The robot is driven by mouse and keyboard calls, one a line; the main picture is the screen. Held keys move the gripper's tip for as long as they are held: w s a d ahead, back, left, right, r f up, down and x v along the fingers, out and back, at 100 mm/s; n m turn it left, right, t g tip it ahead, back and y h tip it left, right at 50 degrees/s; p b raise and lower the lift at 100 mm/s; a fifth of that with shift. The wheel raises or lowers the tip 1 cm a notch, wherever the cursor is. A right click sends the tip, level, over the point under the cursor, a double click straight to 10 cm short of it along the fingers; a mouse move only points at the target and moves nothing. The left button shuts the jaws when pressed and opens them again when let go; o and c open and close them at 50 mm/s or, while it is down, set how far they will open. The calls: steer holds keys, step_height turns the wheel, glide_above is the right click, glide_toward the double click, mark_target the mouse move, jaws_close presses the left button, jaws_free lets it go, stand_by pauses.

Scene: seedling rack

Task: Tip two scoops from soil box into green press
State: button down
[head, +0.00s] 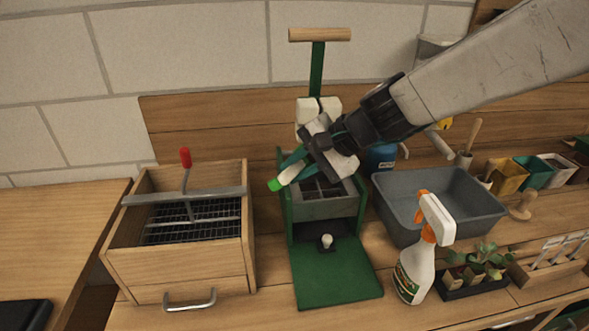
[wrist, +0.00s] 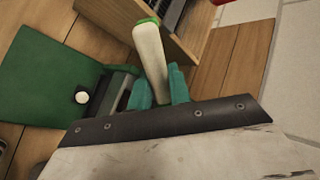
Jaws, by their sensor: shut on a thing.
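My gripper (head: 302,164) is above the green press (head: 285,215), slightly left of its middle. It is shut on a cream handle with a green end (wrist: 150,50), which looks like the scoop's. In the wrist view the teal fingertips (wrist: 160,92) clasp it. Its scoop end is hidden, so I cannot tell if it carries soil. The press has a gridded grey mould, a green front plate (wrist: 45,85) and a tall lever with a wooden bar. A wooden box (head: 180,275) with a mesh top stands left of it. No soil is visible, and I cannot tell which container is the soil box.
A grey tub (head: 465,220) stands right of the press. A spray bottle (head: 415,275) and a seedling tray (head: 470,290) stand in front of it. A blue bottle (head: 381,158) and small coloured pots (head: 508,177) are behind and to the right. The tiled wall is close behind.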

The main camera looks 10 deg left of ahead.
steer(key=y, duration=0.1)
steer(key=d+m+t+y, duration=0.1)
steer(key=y, duration=0.1)
steer(key=shift+w+r, duration=0.15)
steer(key=shift+d+r+m+t+y, duration=0.15)
steer(key=shift+t+y, duration=0.15)
steer(key=shift+y, duration=0.3)
steer(key=shift+d+r+m+t+y, duration=0.15)
steer(key=shift+t+y, duration=0.15)
steer(key=shift+y, duration=0.3)
steer(key=shift+a, duration=0.1)
steer(key=h, duration=0.1)
steer(key=a+n+g+h, duration=0.1)
steer(key=h, duration=0.1)
steer(key=shift+f, duration=0.2)
steer(key=h, duration=0.1)
steer(key=g+h, duration=0.1)
steer(key=a+n+h, duration=0.1)
steer(key=h, duration=0.1)
steer(key=shift+s+f, duration=0.25)
steer(key=shift+f, duration=0.05)
steer(key=h, duration=0.3)
steer(key=g+h, duration=0.1)
steer(key=shift+s+a+r+n+h, duration=0.1)
steer(key=shift+a+r+n+h, duration=0.05)
steer(key=shift+a+n+h, duration=0.2)
steer(key=shift+d+h, duration=0.1)
steer(key=shift+h, duration=1.45)
